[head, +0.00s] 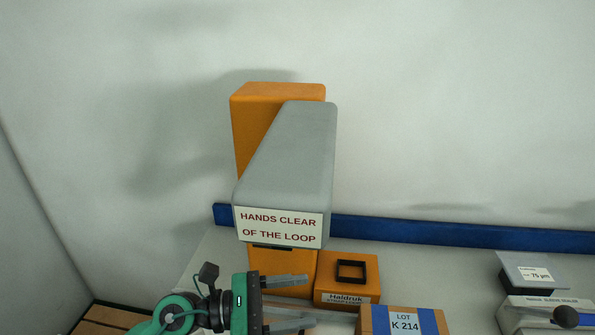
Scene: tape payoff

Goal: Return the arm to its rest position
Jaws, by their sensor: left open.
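My left gripper (289,303) comes in from the bottom left on its green and black arm. Its two grey fingers are apart and point to the right, with nothing seen between them. It is in front of the lower part of an orange machine (275,92) with a grey arm-like cover (290,150). The cover carries a sign reading "HANDS CLEAR OF THE LOOP" (278,227). My right gripper is not in view.
An orange Haldruk box (330,297) with a black square frame stands right of the gripper. A LOT K 214 carton (425,320) and a grey device with a black knob (540,313) stand further right. A blue rail (430,231) runs along the wall.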

